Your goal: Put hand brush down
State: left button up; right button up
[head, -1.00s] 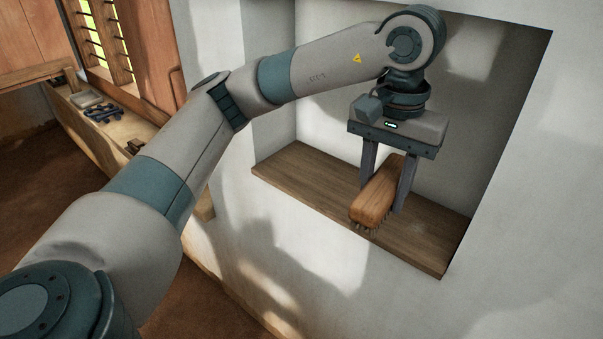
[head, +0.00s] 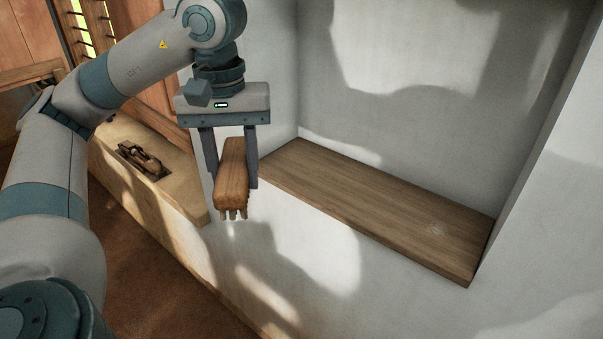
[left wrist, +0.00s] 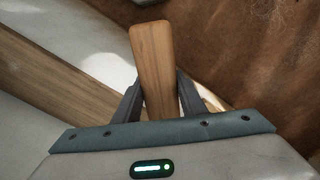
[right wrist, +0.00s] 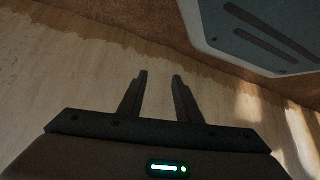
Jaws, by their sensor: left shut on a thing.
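The hand brush (head: 232,180) has a wooden back and bristles pointing down. My left gripper (head: 230,184) is shut on it and holds it in the air, in front of the wall and just left of the niche shelf. In the left wrist view the brush's wooden back (left wrist: 154,62) stands between the two fingers (left wrist: 155,98). The wooden niche shelf (head: 385,205) is bare. My right gripper (right wrist: 161,92) shows only in the right wrist view, with its fingers apart and nothing between them.
A pale ledge (head: 118,142) runs along the wall at the left, with a dark wooden item (head: 143,160) on it. Its end near the brush is clear. The white niche walls (head: 420,90) enclose the shelf. A brown floor (head: 140,260) lies below.

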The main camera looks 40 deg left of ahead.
pick_arm(q)
jog(key=shift+s+a, duration=0.2)
jog(key=shift+a, duration=0.1)
pick_arm(e)
jog(key=shift+w+a+r, duration=0.15)
jog(key=shift+w+a, duration=0.05)
jog(key=shift+w, duration=0.1)
pick_arm(q)
jog(key=shift+w, duration=0.1)
